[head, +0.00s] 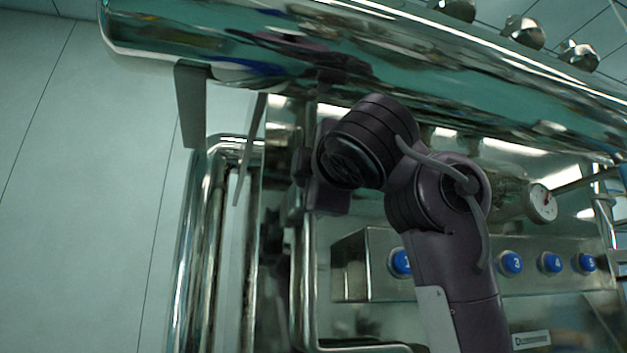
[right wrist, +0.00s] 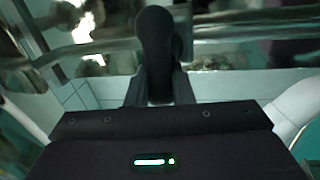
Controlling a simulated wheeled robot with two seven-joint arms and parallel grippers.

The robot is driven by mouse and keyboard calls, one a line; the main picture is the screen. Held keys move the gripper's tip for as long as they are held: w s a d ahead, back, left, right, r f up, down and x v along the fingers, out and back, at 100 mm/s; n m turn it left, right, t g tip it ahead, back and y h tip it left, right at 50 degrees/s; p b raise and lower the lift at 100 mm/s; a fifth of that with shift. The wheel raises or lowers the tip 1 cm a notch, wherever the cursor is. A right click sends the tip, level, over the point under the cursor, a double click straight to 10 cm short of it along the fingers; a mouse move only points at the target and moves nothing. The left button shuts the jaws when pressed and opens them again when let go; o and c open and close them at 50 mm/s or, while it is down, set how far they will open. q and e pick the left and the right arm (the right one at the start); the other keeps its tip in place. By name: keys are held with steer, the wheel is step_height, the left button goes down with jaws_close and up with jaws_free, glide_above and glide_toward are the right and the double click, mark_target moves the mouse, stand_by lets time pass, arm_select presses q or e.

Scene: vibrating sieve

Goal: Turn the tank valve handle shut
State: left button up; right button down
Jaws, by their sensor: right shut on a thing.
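In the right wrist view the valve handle (right wrist: 154,38) is a dark, rounded lever that stands upright between the fingers. My right gripper (right wrist: 159,86) is shut on it, with one finger on each side of its lower part. In the head view my right arm reaches up from the bottom, and its hand (head: 325,180) is just under the large shiny tank (head: 380,65). The fingers and the handle are too dark there to make out, and the wrist partly covers that spot. I cannot tell the valve's exact angle. My left gripper is not in view.
Shiny vertical pipes (head: 195,240) and hanging metal strips (head: 191,105) are to the left. The wall area at far left is clear.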

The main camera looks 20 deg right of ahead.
steer(key=shift+r+n, duration=0.1)
steer(key=shift+n, duration=0.6)
steer(key=shift+s, duration=0.1)
steer(key=c, duration=1.6)
jaws_free()
steer(key=shift+o, duration=1.3)
steer(key=shift+d, duration=0.1)
steer(key=shift+w, duration=0.3)
steer(key=s+b, duration=0.1)
steer(key=s, duration=0.1)
steer(key=s+f+b, duration=0.1)
steer(key=s+b, duration=0.1)
steer(key=s, duration=0.1)
steer(key=s+b, duration=0.2)
steer(key=shift+s+d+f, duration=0.15)
steer(key=shift+s+f, duration=0.2)
steer(key=shift+f, duration=0.05)
